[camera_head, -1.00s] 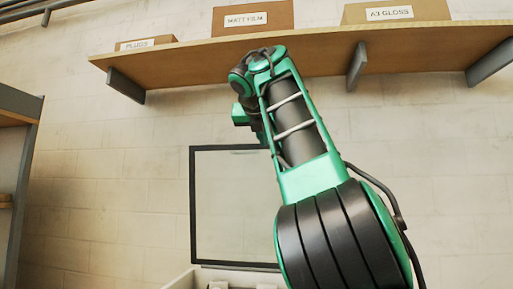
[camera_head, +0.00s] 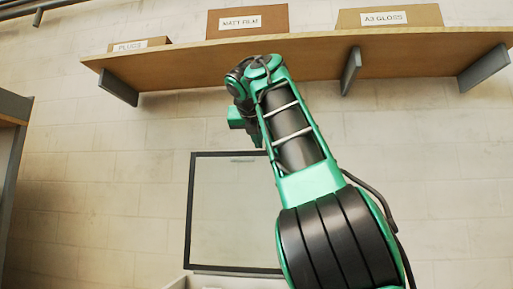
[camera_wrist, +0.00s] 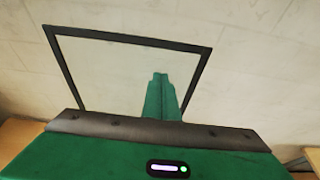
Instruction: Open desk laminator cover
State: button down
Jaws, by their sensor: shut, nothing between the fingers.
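A clear panel in a dark frame (camera_head: 235,215), which looks like the laminator cover, stands upright in front of the wall in the head view. A pale box edge (camera_head: 225,281) shows below it, mostly cut off by the frame bottom. The panel also fills the middle of the wrist view (camera_wrist: 105,75), where it looks tilted. My gripper (camera_wrist: 159,78) is shut and empty, its green fingers seen against the panel; I cannot tell whether they touch it. In the head view my gripper's green end (camera_head: 249,125) is near the panel's top edge, its fingertips partly hidden by my arm.
A wooden wall shelf (camera_head: 300,62) with grey brackets runs above, holding cartons marked MATT FILM (camera_head: 247,22) and A3 GLOSS (camera_head: 390,20) and a smaller one (camera_head: 140,46). A grey-edged cabinet (camera_head: 14,140) stands at far left. The wall right of my arm is bare.

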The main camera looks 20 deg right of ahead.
jog(key=v, duration=1)
jog(key=shift+r, duration=0.15)
jog(key=shift+s+a, duration=0.1)
